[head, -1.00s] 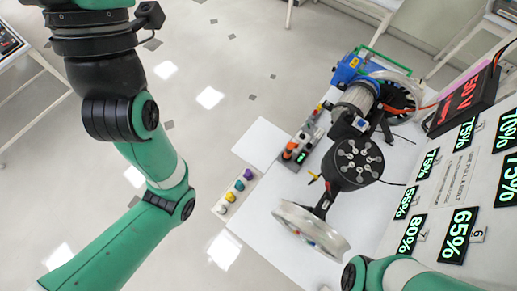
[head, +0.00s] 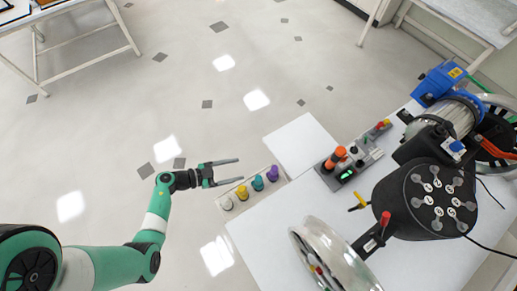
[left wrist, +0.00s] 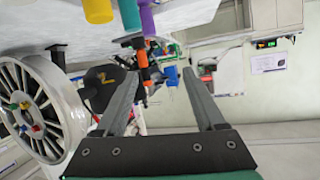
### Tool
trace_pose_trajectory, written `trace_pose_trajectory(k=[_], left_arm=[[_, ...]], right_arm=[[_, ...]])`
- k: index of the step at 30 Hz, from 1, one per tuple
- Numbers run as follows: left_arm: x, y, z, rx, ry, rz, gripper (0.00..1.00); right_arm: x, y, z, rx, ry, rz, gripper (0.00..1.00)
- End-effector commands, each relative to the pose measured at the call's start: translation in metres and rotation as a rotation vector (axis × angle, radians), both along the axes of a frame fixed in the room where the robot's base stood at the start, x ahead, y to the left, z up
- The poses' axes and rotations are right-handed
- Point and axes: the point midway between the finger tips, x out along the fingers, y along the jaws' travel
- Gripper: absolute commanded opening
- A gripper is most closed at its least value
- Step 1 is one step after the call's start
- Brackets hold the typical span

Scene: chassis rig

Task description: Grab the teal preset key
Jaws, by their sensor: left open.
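The teal preset key (head: 258,183) stands upright in a pale strip (head: 247,200) at the left edge of the white table, between a yellow key (head: 242,192) and a purple key (head: 272,173). A white key (head: 228,203) is at the strip's near end. My left gripper (head: 241,170) is open and empty, its fingertips just left of the keys and apart from them. In the left wrist view the teal key (left wrist: 128,14) shows at the top edge, partly cut off, beyond the open fingers. My right gripper is not in view.
A grey box with orange knobs (head: 335,157) stands right of the keys. A wheel (head: 327,258) and a round black hub (head: 428,200) fill the table's right part. The white table (head: 275,225) is bare near the strip. The floor at left is open.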

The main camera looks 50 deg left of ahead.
Motion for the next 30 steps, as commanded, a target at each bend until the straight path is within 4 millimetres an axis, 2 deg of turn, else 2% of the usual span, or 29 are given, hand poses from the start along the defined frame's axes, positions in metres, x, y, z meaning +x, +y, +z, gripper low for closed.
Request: trace_pose_trajectory(k=[1,3,8,11,18,21,26,30], left_arm=[[-0.015,-0.008,-0.031,-0.039,0.047,0.004,0.71],[-0.028,-0.016,-0.046,-0.073,0.088,0.000,0.71],[-0.034,-0.021,-0.051,-0.089,0.110,-0.003,0.71],[-0.026,-0.024,-0.056,-0.087,0.108,-0.007,0.71],[0.012,-0.039,-0.074,-0.084,0.106,-0.009,0.71],[0.021,-0.042,-0.076,-0.084,0.105,-0.006,0.71],[0.025,-0.043,-0.076,-0.084,0.104,-0.002,0.71],[0.042,-0.051,-0.089,-0.083,0.104,-0.008,0.71]], right_arm=[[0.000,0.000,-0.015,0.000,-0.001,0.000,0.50],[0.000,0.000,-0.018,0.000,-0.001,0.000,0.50],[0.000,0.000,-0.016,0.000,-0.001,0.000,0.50],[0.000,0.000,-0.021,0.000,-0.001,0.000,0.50],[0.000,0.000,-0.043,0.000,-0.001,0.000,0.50],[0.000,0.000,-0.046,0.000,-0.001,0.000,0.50],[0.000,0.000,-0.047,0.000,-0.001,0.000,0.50],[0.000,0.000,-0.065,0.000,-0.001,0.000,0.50]])
